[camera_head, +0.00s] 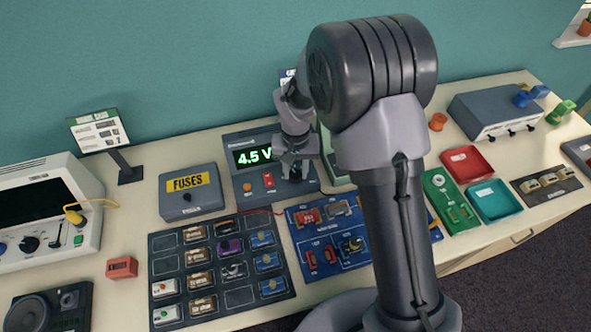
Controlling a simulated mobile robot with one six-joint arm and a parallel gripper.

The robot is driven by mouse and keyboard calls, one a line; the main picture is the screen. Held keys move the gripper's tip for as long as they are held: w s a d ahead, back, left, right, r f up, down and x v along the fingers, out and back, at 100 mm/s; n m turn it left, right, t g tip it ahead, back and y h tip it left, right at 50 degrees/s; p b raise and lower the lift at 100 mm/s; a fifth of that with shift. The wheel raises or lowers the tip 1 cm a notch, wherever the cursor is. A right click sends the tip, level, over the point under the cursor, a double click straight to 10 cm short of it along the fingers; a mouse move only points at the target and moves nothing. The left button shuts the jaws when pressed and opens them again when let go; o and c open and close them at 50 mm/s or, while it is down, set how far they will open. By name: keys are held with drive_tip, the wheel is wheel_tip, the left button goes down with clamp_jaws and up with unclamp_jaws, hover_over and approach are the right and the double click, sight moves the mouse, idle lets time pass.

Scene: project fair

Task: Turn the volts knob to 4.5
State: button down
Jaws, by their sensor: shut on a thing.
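The power supply (243,186) is a grey box at the back middle of the table. Its green display (254,157) reads 4.5 V. An orange button and a red switch (268,181) sit on its front panel. My gripper (295,174) is at the right part of this panel, pointing down, with its jaws shut on the dark volts knob (295,178). The knob is mostly hidden by the jaws, so its pointer and any marks around it cannot be read. My arm covers the area to the right of the supply.
A grey FUSES box (190,193) stands close left of the supply. A dark tray (168,242) of parts and a blue circuit board (300,222) lie in front. Red (489,176) and teal (517,203) trays are at right. A sign stand (128,174) rises at back left.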

sight(296, 174)
drive_tip(key=c, duration=1)
unclamp_jaws()
wheel_tip(296, 174, up, 17)
drive_tip(key=p, duration=0.4)
drive_tip(key=shift+r, duration=0.2)
drive_tip(key=s+d+r+m+t+y+b, duration=0.1)
drive_tip(key=s+d+r+t+b, duration=0.1)
drive_tip(key=s+d+b, duration=0.3)
drive_tip(key=s+d+r+m+t+y+b, duration=0.1)
drive_tip(key=s+d+r+m+b, duration=0.15)
drive_tip(key=s, duration=0.55)
drive_tip(key=s+d+f+t+b, duration=0.1)
drive_tip(key=s+b, duration=0.1)
drive_tip(key=s, duration=0.3)
drive_tip(key=s+d+f+m+t+b, duration=0.1)
drive_tip(key=s+f+b, duration=0.1)
drive_tip(key=s, duration=0.3)
drive_tip(key=shift+s+d+f+t, duration=0.15)
drive_tip(key=shift+d+f+t, duration=0.1)
drive_tip(key=shift+t, duration=0.15)
